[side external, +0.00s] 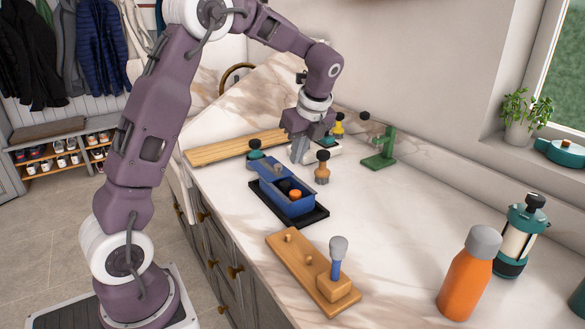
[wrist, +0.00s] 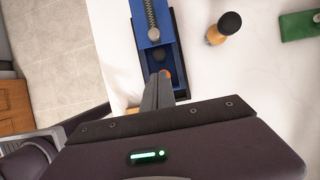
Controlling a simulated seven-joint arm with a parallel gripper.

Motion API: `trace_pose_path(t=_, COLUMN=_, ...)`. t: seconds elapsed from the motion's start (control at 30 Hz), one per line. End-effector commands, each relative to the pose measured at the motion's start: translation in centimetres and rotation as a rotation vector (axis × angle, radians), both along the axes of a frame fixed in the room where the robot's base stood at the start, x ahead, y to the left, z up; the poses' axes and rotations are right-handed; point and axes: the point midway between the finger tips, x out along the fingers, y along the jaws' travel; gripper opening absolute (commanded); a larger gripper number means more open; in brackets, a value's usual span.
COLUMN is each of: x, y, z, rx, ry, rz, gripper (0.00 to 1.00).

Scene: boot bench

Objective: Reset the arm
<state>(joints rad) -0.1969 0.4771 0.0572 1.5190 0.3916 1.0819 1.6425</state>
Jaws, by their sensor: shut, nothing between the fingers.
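My gripper (side external: 299,150) hangs from the arm, pointing down over the marble bench, behind the blue tray. It is shut with nothing between its fingers. In the wrist view, the shut fingers (wrist: 160,85) show over the blue tray (wrist: 143,25), with the orange piece partly hidden by the fingertips. In the side view the blue tray (side external: 280,201) sits on a black base (side external: 316,214) and holds an orange round piece (side external: 295,194). I cannot tell the exact height of the fingertips above the bench.
A wooden board with pegs (side external: 290,255), an orange bottle (side external: 468,275) and a teal press (side external: 520,236) stand nearer. A long wooden board (side external: 235,147) lies behind. The bench's right middle is clear.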

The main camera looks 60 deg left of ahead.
Motion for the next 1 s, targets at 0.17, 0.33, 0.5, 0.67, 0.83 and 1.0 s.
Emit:
trace_pose_path(t=0.17, x=0.0, y=-1.2, z=2.7, rx=-0.001, ry=-0.001, rz=0.000, gripper=0.00)
trace_pose_path(t=0.33, x=-2.0, y=-3.5, z=5.4, rx=-0.036, ry=-0.099, rz=0.113, gripper=0.00)
trace_pose_path(t=0.5, x=-10.7, y=-10.5, z=9.6, rx=-0.227, ry=-0.412, rz=0.575, gripper=0.00)
trace_pose_path(t=0.67, x=-19.9, y=-15.9, z=9.3, rx=-0.479, ry=-0.616, rz=1.065, gripper=0.00)
trace_pose_path(t=0.83, x=-24.9, y=-18.4, z=7.0, rx=-0.652, ry=-0.678, rz=1.390, gripper=0.00)
trace_pose_path(t=1.0, x=-25.8, y=-18.8, z=6.4, rx=-0.687, ry=-0.681, rz=1.466, gripper=0.00)
